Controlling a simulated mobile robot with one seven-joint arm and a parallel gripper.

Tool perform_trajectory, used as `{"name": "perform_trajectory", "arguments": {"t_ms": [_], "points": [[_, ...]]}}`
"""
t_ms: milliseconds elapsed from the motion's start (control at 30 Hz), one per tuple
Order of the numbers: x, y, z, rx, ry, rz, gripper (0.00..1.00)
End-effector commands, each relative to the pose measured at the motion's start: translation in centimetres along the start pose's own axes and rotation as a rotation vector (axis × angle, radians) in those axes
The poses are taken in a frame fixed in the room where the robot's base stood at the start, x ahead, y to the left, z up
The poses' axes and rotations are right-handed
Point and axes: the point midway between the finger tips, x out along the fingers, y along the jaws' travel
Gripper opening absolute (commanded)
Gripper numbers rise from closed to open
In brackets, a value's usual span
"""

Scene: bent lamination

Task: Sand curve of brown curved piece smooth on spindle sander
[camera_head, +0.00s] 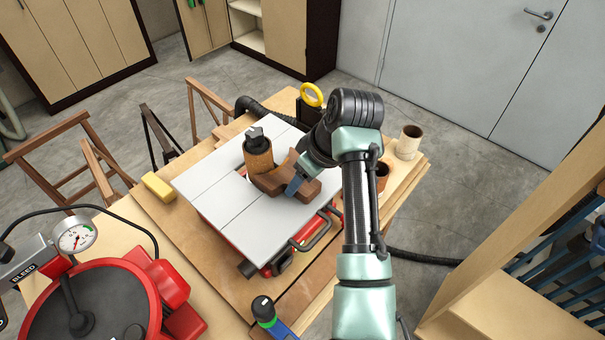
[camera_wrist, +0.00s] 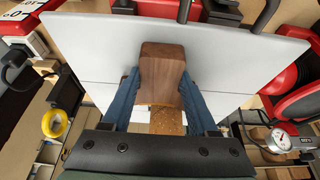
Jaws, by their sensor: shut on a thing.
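The brown curved piece (camera_head: 272,181) lies on the light grey table of the spindle sander (camera_head: 215,203). Its hollow side faces the upright brown sanding spindle (camera_head: 258,158) and appears to be against it, though the exact contact is hard to tell. My gripper (camera_head: 300,184) is shut on the right part of the piece. In the wrist view, the blue fingers of my gripper (camera_wrist: 160,95) stand on either side of the brown curved piece (camera_wrist: 162,70), and part of the sanding spindle (camera_wrist: 167,121) shows behind it. The far part of the curve is hidden there.
A yellow block (camera_head: 159,187) lies left of the sander on the wooden bench. A red vacuum pot with a gauge (camera_head: 77,238) stands at the front left. The grey table's left side is clear.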

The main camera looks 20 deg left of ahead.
Motion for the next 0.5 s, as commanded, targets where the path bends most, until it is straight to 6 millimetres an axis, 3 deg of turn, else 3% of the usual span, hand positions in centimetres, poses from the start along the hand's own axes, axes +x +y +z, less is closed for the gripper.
{"name": "perform_trajectory", "arguments": {"t_ms": [500], "points": [[-0.06,-0.35,-0.11,-0.001,0.001,0.0,0.04]]}}
